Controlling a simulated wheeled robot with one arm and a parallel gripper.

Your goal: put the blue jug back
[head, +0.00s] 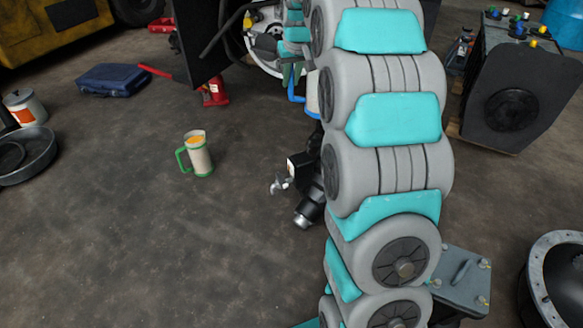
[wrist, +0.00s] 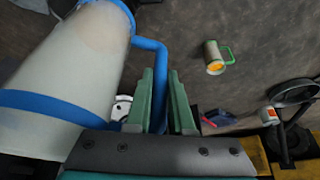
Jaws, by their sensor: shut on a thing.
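The blue jug (wrist: 60,75) is a pale, cloudy jug with blue bands and a blue handle. It fills the left of the wrist view. My gripper (wrist: 168,72) is shut on its handle, and the fingers partly hide the grip. In the head view, the jug (head: 313,92) shows only in part behind my arm, with its blue handle beside my gripper (head: 291,76). The jug appears held above the floor. Its base and what lies under it are hidden.
A green-handled jug (head: 197,155) with orange contents stands on open floor. A dark blue case (head: 112,80), a red jack (head: 214,92) and a round dark pan (head: 40,160) lie around it. The floor at front left is clear.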

